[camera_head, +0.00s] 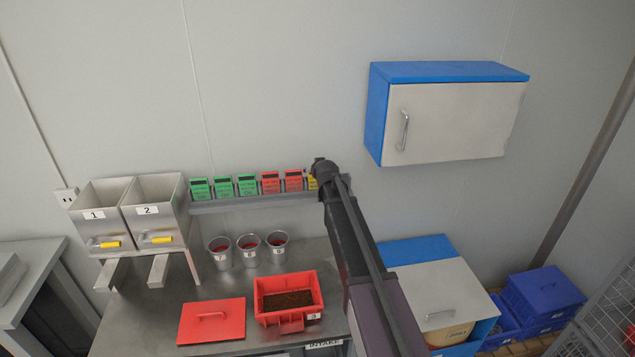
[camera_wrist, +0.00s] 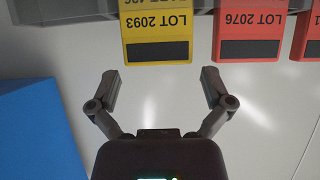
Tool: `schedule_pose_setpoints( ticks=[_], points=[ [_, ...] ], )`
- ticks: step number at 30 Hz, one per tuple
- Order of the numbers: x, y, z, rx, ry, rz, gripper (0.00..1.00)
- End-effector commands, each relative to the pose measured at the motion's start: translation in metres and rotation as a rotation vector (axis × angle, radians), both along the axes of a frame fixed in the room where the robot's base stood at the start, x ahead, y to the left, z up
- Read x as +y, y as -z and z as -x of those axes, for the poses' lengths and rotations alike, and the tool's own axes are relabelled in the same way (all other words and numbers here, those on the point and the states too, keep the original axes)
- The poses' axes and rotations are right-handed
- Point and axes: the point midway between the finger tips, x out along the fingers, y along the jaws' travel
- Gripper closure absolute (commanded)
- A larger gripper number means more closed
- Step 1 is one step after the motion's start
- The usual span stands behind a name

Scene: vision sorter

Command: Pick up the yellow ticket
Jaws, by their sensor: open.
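The yellow ticket (camera_wrist: 157,32) stands in the ledge at the top of the wrist view, upside down there, with "LOT 2093" and a black bar on it. In the head view only a small yellow edge (camera_head: 312,183) shows at the right end of the ticket row; my arm hides the rest. My gripper (camera_wrist: 159,82) is open and empty. Its two fingertips are spread on either side of the yellow ticket's black-bar end, a little short of it and apart from it.
A red ticket (camera_wrist: 249,32) stands close beside the yellow one. More red and green tickets (camera_head: 223,187) line the wall ledge (camera_head: 240,203). A blue and grey wall cabinet (camera_head: 450,120) hangs to the right. Cups (camera_head: 248,255) and a red bin (camera_head: 288,318) stand on the bench below.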

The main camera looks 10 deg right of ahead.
Motion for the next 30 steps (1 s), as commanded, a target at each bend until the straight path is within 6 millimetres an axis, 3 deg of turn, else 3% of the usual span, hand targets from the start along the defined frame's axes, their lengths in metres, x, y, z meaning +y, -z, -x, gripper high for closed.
schedule_pose_setpoints(
  ticks=[7, 25, 30],
  points=[
    [-0.001, 0.013, -0.022, 0.0, 0.001, 0.0, 0.0],
    [-0.002, 0.013, -0.022, 0.0, 0.002, 0.0, 0.0],
    [-0.003, 0.013, -0.022, 0.0, 0.003, 0.001, 0.42]
  ],
)
